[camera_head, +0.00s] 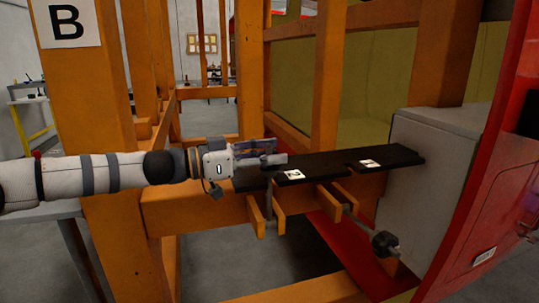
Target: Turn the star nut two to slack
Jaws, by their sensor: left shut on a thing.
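My left gripper (272,157) reaches in from the left, low over the left part of a black bar (325,163). It is shut on what seems to be star nut two, which its fingers hide. An upright bolt (268,203) runs down from the bar beneath the fingers, between two wooden lugs. A white label (291,175), seemingly marked 2, lies on the bar just right of it. Another star nut (384,244), dark and lobed, hangs at the end of a bolt swung down below the bar's right part. My right gripper is not in view.
A second label (369,163) lies farther right on the bar, beside an open slot. An orange timber frame (330,70) surrounds the bar. A grey box (428,180) and a red shell (480,210) stand at the right. A post with a B sign (67,24) rises behind my arm.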

